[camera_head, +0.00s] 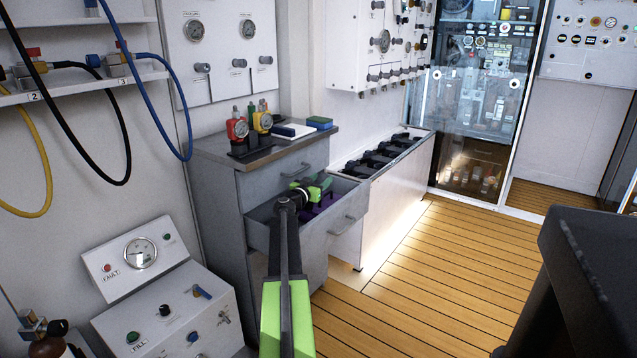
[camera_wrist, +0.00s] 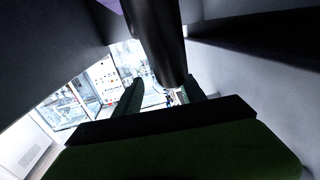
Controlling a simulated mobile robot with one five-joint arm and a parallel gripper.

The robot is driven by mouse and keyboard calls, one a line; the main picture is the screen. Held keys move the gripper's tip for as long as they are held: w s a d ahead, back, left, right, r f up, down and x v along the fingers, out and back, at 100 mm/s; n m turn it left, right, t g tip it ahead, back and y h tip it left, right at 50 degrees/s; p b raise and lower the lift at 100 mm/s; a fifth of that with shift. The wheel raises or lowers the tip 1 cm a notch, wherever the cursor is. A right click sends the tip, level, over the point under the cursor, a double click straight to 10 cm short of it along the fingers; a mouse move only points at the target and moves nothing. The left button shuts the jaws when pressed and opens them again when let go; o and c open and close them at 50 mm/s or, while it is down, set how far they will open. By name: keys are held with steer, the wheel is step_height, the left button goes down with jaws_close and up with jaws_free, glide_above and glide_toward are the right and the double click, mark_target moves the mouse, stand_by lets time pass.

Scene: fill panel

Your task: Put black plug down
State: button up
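In the head view the plug cannot be told apart from the dark wrist. A purple lining (camera_head: 312,212) shows in the drawer.
Grey drawer walls close in around my gripper. A fill box (camera_head: 165,305) stands at the lower left.

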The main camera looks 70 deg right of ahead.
steer(key=w+a, duration=0.1)
steer(key=a, duration=0.6)
steer(key=shift+a+r+p, duration=0.2)
steer(key=shift+r+p, duration=0.15)
